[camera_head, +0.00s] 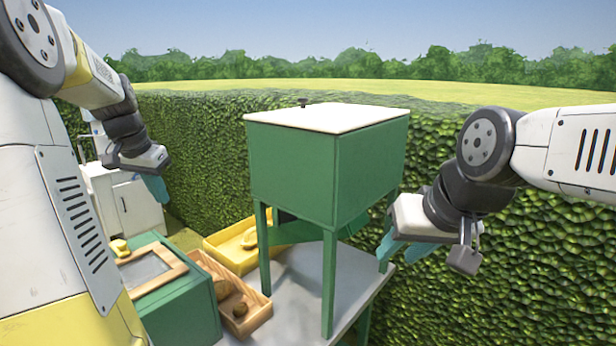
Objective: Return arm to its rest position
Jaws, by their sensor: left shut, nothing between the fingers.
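My left arm comes in from the left, and its gripper (157,188) with blue fingers hangs beside the white cabinet in the picture, left of the green box. Its fingers are close together with nothing seen between them. My right arm comes in from the right. Its gripper (402,252) points down and left, just right of the green box's legs, with its two blue fingers apart and nothing seen between them. The green box (292,172) has a white lid (335,118) and stands upright on legs. Its lid is closed.
The box stands on a grey table (300,290). A yellow tray (222,254), a wooden tray (262,318) with brown lumps and a green crate (190,318) with a wood-framed top crowd its left side. A white cabinet (140,208) is at the left. A hedge (540,260) runs behind.

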